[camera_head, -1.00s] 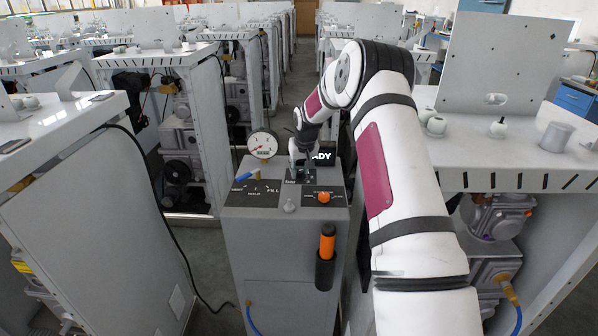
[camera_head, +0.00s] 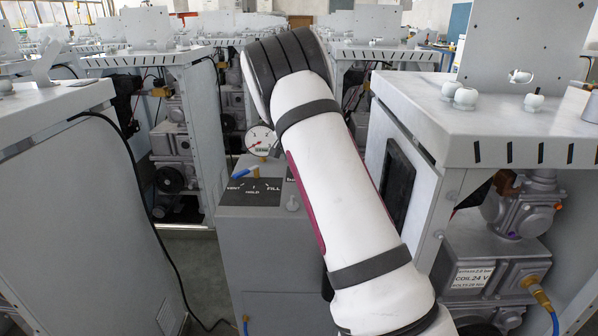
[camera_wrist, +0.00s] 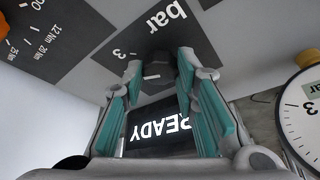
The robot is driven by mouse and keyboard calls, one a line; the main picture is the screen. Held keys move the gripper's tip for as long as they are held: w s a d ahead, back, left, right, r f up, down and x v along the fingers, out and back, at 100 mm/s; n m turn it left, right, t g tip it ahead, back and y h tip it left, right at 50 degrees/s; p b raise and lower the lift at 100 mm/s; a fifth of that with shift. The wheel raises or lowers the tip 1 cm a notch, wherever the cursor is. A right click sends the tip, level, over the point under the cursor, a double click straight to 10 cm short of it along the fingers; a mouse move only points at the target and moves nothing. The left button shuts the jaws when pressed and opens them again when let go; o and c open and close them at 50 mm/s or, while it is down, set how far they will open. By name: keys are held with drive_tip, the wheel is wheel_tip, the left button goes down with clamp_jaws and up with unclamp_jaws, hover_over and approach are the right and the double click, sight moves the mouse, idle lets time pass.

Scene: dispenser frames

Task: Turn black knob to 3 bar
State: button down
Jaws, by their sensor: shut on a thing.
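In the wrist view, my gripper (camera_wrist: 158,74) has its two teal-padded fingers on either side of the black knob (camera_wrist: 157,62) and is shut on it. A short white mark shows on the knob. Around it is a dark plate (camera_wrist: 185,38) lettered "bar", with a "3" beside the knob. The rest of the scale is hidden or out of view. In the head view my own arm covers the gripper and knob. The pressure gauge (camera_head: 261,141) stands at the panel's back left; it also shows in the wrist view (camera_wrist: 304,112).
A lit READY display (camera_wrist: 160,130) shows between my fingers. A blue-handled lever (camera_head: 245,172) sits by the VENT/HOLD/FILL plate (camera_head: 252,193) on the grey dispenser cabinet (camera_head: 250,235). An orange part (camera_wrist: 5,26) is at the wrist view's corner. White workbenches (camera_head: 470,130) stand close by.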

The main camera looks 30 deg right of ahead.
drive_tip(key=shift+w+f+m+g+b, duration=0.1)
drive_tip(key=shift+m+g+b, duration=0.4)
drive_tip(key=shift+m, duration=0.65)
drive_tip(key=shift+w+m+g+b, duration=0.1)
drive_tip(key=shift+m+g+b, duration=0.4)
drive_tip(key=shift+m, duration=0.65)
drive_tip(key=shift+a, duration=0.1)
drive_tip(key=c, duration=1.3)
unclamp_jaws()
drive_tip(key=shift+r, duration=0.2)
drive_tip(key=v, duration=1.1)
drive_tip(key=shift+s+a+r, duration=0.1)
drive_tip(key=shift+a+r, duration=0.1)
drive_tip(key=shift+r, duration=0.1)
